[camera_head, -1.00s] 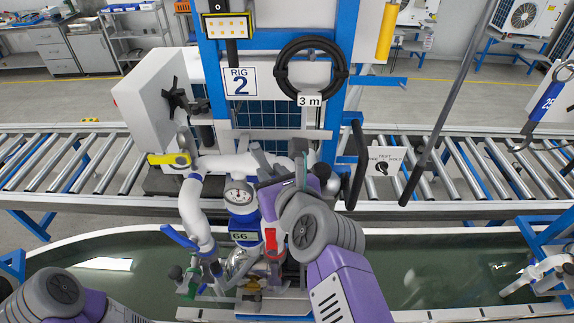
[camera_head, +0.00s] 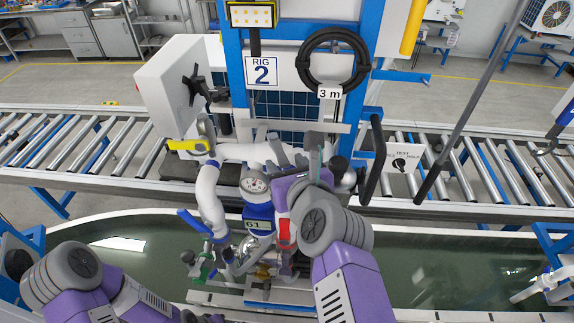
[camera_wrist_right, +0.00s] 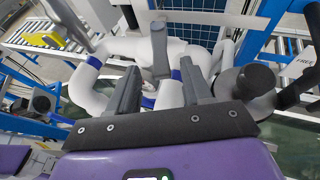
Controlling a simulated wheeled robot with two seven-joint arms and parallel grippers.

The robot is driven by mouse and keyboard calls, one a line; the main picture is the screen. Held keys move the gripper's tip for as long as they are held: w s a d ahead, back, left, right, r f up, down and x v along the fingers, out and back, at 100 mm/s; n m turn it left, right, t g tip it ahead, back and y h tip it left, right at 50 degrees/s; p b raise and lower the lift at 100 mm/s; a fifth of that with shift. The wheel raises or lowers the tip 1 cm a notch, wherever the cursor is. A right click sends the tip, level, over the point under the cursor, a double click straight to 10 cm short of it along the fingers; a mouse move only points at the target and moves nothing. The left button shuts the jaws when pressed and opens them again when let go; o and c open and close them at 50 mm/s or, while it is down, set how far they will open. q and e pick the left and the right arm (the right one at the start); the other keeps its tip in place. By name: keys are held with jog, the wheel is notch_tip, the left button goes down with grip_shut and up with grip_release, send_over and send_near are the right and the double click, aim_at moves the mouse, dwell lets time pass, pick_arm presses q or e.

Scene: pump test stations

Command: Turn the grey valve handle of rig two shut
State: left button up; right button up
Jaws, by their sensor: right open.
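Rig two stands in the middle of the head view, under its RIG 2 sign (camera_head: 262,72). Its grey valve handle (camera_head: 278,149) rises from the white pipe, right of the dial gauge (camera_head: 254,185). My right gripper (camera_head: 299,164) is at this handle, partly hidden by its own wrist. In the right wrist view my right gripper (camera_wrist_right: 160,67) is open, with the grey handle (camera_wrist_right: 159,45) upright between and beyond its fingers. I see no clear contact. My left arm shows at the lower left; its gripper is not in view.
A yellow handle (camera_head: 190,145) and a blue handle (camera_head: 194,222) are on the left piping. A red handle (camera_head: 285,233) is below my right gripper. A black bar handle (camera_head: 376,160) stands to the right. A roller conveyor (camera_head: 90,150) runs behind the water tank (camera_head: 440,262).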

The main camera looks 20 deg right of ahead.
jog(key=shift+s, duration=0.1)
jog(key=v, duration=0.7)
jog(key=shift+s, duration=0.15)
jog(key=shift+r, duration=0.15)
